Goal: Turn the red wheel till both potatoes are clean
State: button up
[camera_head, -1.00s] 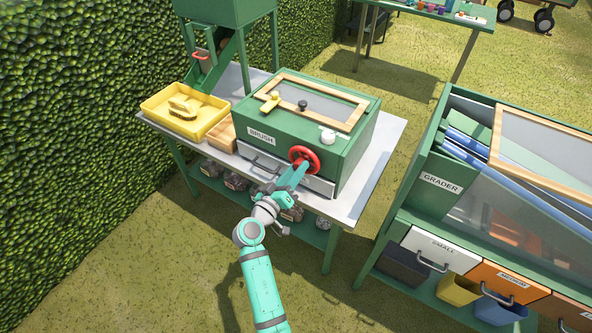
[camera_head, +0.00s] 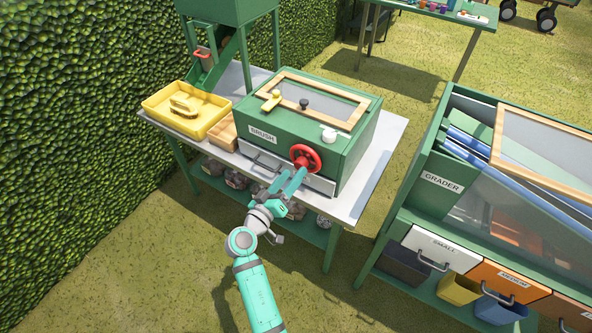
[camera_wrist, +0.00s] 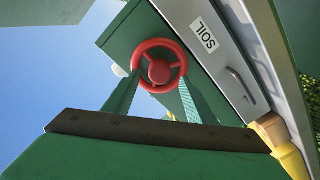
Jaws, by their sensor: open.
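The red wheel (camera_head: 306,158) is on the front of the green box labelled BRUSH (camera_head: 345,160), near its right end. The wheel also shows in the wrist view (camera_wrist: 159,66), with its spokes and hub facing me. My gripper (camera_head: 298,174) is open in front of the wheel. In the wrist view its two fingers (camera_wrist: 155,92) are spread and point at the wheel, one to each side of the hub. I cannot tell whether they touch the rim. No potatoes can be made out; the lid's window (camera_head: 325,103) is dull grey.
A drawer (camera_head: 320,185) labelled SOIL in the wrist view is under the wheel. A yellow tray (camera_head: 160,105) with a brush and a wooden box (camera_head: 222,133) stand to the left on the table. The grader (camera_head: 430,180) is at the right. Grass is free in front.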

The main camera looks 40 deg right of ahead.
aim_at(303, 161)
jog(key=v, duration=0.7)
jog(key=shift+a, duration=0.1)
dwell(0.7)
jog(key=w+d+n, duration=0.2)
jog(key=d+n, duration=0.3)
jog(key=n, duration=0.9)
jog(key=w+d+n, duration=0.2)
jog(key=d+n, duration=0.3)
jog(key=n, duration=1)
jog(key=shift+f, duration=0.25)
jog(key=shift+w, duration=0.1)
jog(key=c, duration=1)
